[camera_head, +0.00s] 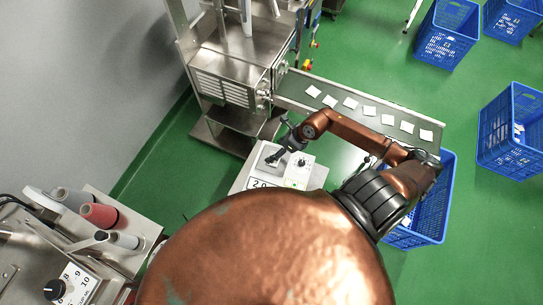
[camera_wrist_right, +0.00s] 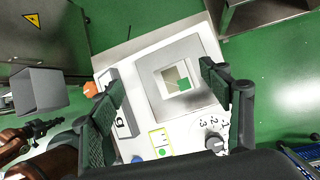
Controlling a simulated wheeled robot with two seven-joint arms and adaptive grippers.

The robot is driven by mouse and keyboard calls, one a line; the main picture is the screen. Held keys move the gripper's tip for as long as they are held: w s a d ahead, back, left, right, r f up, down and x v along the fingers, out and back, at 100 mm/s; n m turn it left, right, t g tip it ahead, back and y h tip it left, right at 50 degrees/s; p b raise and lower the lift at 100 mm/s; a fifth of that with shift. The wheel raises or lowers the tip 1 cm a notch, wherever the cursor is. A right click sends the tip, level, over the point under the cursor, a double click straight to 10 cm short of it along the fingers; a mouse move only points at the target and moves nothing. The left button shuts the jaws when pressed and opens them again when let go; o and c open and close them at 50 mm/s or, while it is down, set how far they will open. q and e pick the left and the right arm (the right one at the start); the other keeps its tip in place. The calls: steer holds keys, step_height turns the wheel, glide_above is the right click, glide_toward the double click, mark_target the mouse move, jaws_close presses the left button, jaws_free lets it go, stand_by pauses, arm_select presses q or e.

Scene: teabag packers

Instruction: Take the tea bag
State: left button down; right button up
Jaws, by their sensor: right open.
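A tea bag (camera_wrist_right: 171,76), pale and square with a green patch at one corner, lies on the steel pan of a white scale (camera_wrist_right: 150,128) in the right wrist view. My right gripper (camera_head: 279,151) is over the scale in the head view. Its two dark ribbed fingers stand wide apart on either side of the pan in the wrist view, open and empty, with the tea bag below and between them. The head view does not show that tea bag clearly. A copper and black part of mine (camera_wrist_right: 35,135) shows at the wrist view's lower left, possibly my left gripper, its jaws unclear.
Several white tea bags (camera_head: 368,111) lie in a row on the conveyor (camera_head: 292,91) behind the scale. A steel machine (camera_head: 228,80) stands at its left end. A blue crate (camera_head: 432,215) is under its right end.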

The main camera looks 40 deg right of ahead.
steer(key=shift+s+d+n+g+h, duration=0.3)
steer(key=shift+s+d+n+h, duration=0.15)
steer(key=shift+d+n+h, duration=0.35)
steer(key=shift+f, duration=0.35)
steer(key=x, duration=0.2)
steer(key=p+x, duration=0.1)
steer(key=x, duration=0.4)
steer(key=shift+s+a+f, duration=0.15)
steer(key=shift+s+a, duration=0.05)
steer(key=shift+s, duration=0.05)
steer(key=shift+c, duration=0.4)
steer(key=c, duration=0.7)
